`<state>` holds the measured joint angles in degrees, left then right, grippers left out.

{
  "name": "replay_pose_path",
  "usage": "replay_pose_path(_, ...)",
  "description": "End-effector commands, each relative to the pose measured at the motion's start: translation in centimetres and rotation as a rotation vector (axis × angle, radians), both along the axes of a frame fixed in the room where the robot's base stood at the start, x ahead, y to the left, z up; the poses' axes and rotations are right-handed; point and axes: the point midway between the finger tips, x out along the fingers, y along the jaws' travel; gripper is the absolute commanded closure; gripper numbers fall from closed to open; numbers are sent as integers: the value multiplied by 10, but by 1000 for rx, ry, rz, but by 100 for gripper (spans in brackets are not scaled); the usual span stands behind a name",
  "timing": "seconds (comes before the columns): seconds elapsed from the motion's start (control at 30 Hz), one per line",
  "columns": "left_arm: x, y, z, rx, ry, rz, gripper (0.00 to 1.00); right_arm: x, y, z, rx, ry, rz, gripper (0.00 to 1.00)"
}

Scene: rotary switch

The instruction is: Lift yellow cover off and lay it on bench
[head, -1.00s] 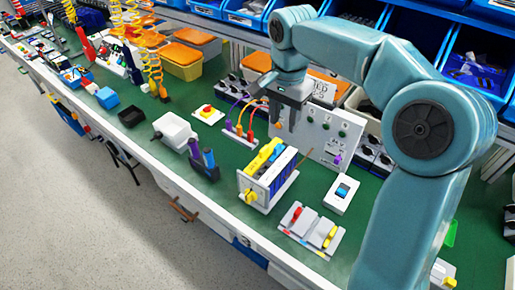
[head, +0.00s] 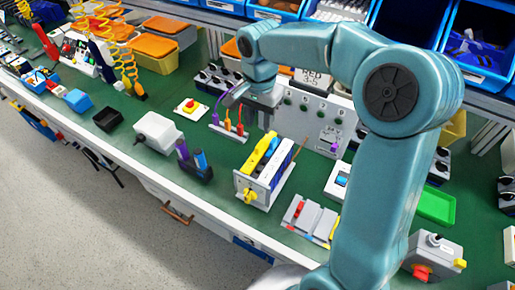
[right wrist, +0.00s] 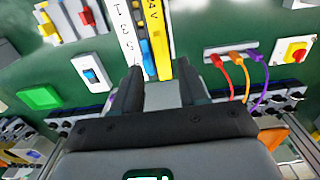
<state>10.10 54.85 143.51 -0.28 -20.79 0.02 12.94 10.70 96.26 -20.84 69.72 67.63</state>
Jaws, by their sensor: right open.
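In the right wrist view a yellow strip marked 24V (right wrist: 158,38) lies beyond the fingertips. My right gripper (head: 254,118) is above the bench behind the unit, near the plug cables. My left gripper is out of view.
A panel with sockets (head: 308,118) stands behind the unit. Coloured plugs (head: 229,126) are close left of the gripper. A switch plate (head: 298,213) and a grey box with a red knob (head: 434,256) are to the right.

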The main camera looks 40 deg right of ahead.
Motion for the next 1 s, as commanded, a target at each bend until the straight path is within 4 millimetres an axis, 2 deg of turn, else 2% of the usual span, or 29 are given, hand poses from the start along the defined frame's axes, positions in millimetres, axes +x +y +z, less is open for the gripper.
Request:
replay_pose_path(0.03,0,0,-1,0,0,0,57,-1,0,-12,1,4,0,57)
replay_pose_path(0.1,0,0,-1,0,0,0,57,-1,0,-23,-1,2,0,57)
replay_pose_path(0.37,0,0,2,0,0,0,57,1,-1,-45,0,2,-1,57)
replay_pose_path(0.6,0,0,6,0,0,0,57,3,-1,-82,-1,2,0,57)
replay_pose_path(0.7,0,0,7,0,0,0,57,4,0,-89,0,0,0,57)
replay_pose_path(0.9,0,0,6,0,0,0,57,4,0,-89,-1,-1,-1,57)
replay_pose_path(0.97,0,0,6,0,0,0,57,4,0,-89,-1,-1,0,74)
replay_pose_path(1.0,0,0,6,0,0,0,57,4,-1,-89,-1,-1,0,87)
